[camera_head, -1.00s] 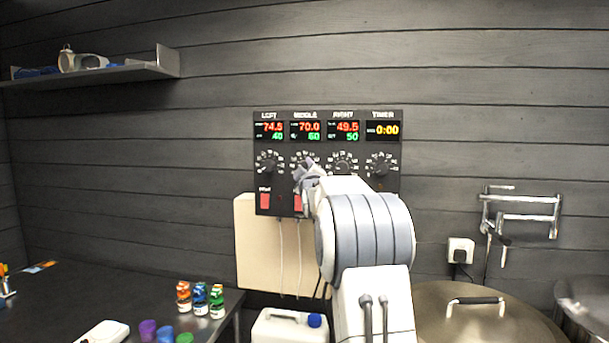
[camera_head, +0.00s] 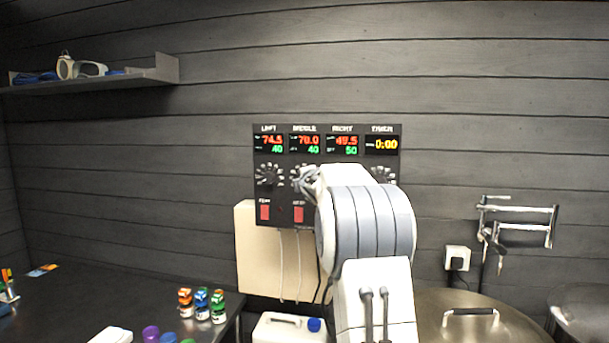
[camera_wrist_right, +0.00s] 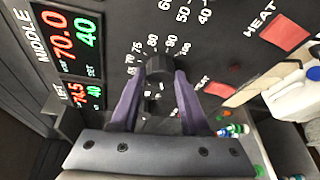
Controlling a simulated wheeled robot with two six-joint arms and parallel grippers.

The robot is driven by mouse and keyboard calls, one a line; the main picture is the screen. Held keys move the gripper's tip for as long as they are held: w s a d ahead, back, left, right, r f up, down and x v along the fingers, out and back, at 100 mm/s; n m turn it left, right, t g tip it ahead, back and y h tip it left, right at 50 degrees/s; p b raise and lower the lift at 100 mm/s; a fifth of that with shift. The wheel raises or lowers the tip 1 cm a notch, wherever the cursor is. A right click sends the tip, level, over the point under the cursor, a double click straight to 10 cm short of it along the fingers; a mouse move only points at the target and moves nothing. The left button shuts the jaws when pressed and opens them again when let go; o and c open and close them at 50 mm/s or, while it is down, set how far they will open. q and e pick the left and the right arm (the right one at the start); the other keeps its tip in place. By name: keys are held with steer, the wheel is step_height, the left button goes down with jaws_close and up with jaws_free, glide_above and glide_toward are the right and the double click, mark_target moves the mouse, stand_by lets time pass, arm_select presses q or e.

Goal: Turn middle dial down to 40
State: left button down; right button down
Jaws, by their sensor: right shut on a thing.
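The black control panel (camera_head: 327,215) hangs on the wall. Its middle display (camera_head: 305,144) reads 70.0 in red and 40 in green below. My right gripper (camera_head: 307,180) reaches to the panel in front of the middle dial and hides most of it. In the right wrist view, my right gripper (camera_wrist_right: 158,78) is shut on the dark knob of the middle dial (camera_wrist_right: 158,67), a finger on each side. Scale numbers show around the knob. My left gripper is not in view.
The left dial (camera_head: 268,175) is beside the gripper; my arm hides the right dial. Red heat switches (camera_head: 298,214) sit below. A steel kettle lid (camera_head: 480,325) is at lower right. Several small bottles (camera_head: 202,304) stand on the dark table at left.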

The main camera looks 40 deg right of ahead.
steer(key=shift+a+n+p, duration=0.1)
steer(key=shift+n+p, duration=0.25)
steer(key=shift+n, duration=0.15)
steer(key=shift+g, duration=0.3)
steer(key=shift+c, duration=2)
jaws_free()
steer(key=shift+w, duration=0.1)
steer(key=b+v, duration=0.1)
steer(key=v, duration=0.9)
steer(key=shift+s+b, duration=0.3)
